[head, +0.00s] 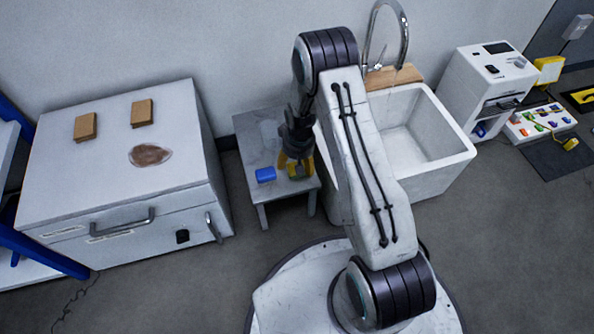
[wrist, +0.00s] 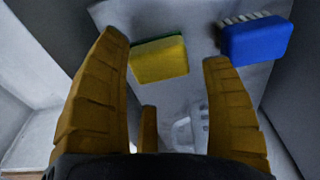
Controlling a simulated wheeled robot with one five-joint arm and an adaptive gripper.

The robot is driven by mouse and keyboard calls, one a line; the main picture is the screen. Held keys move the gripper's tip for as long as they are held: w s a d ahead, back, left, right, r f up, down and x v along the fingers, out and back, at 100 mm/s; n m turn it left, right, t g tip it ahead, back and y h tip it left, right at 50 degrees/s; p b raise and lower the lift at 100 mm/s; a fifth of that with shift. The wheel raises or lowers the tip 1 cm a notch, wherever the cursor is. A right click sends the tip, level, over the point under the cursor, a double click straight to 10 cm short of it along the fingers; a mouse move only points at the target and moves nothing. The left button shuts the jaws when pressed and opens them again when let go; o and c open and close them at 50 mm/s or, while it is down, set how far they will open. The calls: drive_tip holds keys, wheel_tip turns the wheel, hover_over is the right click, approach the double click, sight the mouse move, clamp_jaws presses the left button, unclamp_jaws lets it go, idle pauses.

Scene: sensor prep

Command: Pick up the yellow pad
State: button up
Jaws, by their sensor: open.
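The yellow pad (wrist: 160,62) lies on a small grey side table (head: 266,134), with a green layer along its upper edge in the wrist view. In the head view the yellow pad (head: 300,170) is partly covered by my gripper. My gripper (head: 290,162) points down over the table. In the wrist view my gripper (wrist: 165,65) is open, its yellow-brown fingers spread apart with the pad showing between and beyond them. I see no finger closed on the pad. A blue brush (wrist: 255,40) with pale bristles lies to the right of the pad there.
The blue brush (head: 265,174) is left of the pad in the head view. A white cabinet (head: 60,190) with two tan blocks and a brown stain stands left of the table. A white sink (head: 440,150) stands close on the right.

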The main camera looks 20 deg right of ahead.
drive_tip(key=shift+w+f+b, duration=0.15)
drive_tip(key=shift+f+b, duration=0.5)
drive_tip(key=shift+f, duration=0.9)
drive_tip(key=shift+o, duration=0.2)
drive_tip(key=c, duration=1.1)
drive_tip(key=shift+c, duration=0.2)
drive_tip(key=shift+r, duration=0.15)
